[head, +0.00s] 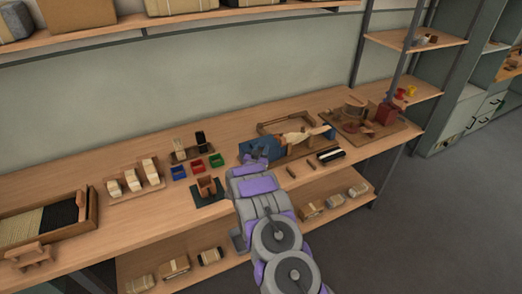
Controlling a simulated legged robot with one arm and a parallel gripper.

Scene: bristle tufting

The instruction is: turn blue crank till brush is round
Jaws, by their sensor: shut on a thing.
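A blue part (268,146), which looks like the blue crank, sits at the left end of a wooden fixture (284,157) on the bench. A pale, cream brush (300,136) extends right from it, widening towards its right end; whether it is round is too small to tell. My gripper (254,156) reaches the blue part from the front left and is shut on it. The jaws and the exact grip are small and partly hidden by my purple and grey wrist.
A small wooden box on a dark mat (209,197) stands left of my wrist, with red, blue and green bins (197,166) behind it. A dark and white block (331,155) lies right of the fixture. A board with a red block (386,112) stands farther right.

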